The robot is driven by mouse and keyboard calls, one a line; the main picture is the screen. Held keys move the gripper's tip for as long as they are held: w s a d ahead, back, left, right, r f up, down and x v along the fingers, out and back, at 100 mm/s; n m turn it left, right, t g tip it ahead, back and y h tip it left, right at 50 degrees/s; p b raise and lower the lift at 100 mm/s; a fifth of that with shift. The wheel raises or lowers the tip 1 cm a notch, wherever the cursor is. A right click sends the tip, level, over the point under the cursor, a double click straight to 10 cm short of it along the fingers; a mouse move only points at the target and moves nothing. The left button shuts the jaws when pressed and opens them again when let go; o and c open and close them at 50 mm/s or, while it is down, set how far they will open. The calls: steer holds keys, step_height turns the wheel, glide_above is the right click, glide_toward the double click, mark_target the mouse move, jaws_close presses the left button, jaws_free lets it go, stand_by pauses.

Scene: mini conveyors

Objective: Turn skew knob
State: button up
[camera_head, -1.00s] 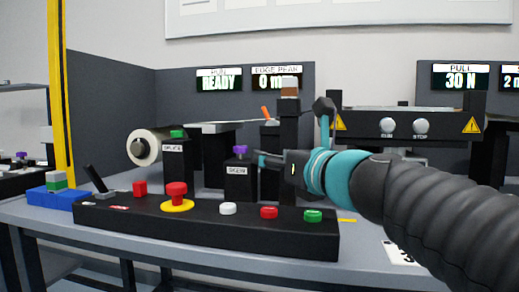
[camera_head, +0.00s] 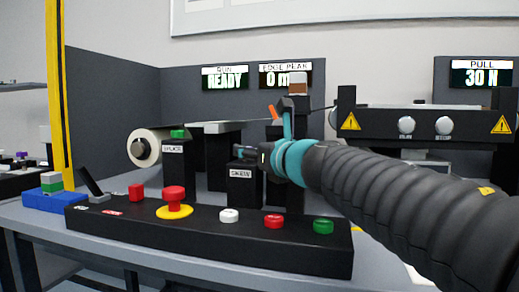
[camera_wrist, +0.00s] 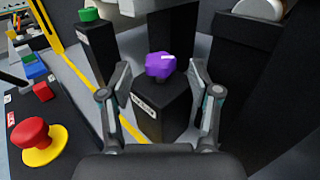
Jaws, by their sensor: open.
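The skew knob (camera_wrist: 160,66) is purple with a white mark and sits on top of a black post (camera_wrist: 160,105) with a white label. In the head view the post (camera_head: 243,188) reads SKEW, and my gripper hides the knob there. My gripper (camera_wrist: 161,92) is open in the wrist view, with one finger on each side of the post. The knob lies between and slightly beyond the fingertips, with a gap on both sides. In the head view my gripper (camera_head: 243,153) is at the height of the post's top.
A black splice post with a green button (camera_head: 179,133) stands to the left. A black control panel (camera_head: 120,225) with a red mushroom button (camera_head: 174,198) and several other buttons lies in front. A white roll (camera_head: 146,148) is behind left. Dark uprights stand close behind the knob.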

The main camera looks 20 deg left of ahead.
steer(key=shift+x, duration=1.65)
steer(key=c, duration=1.2)
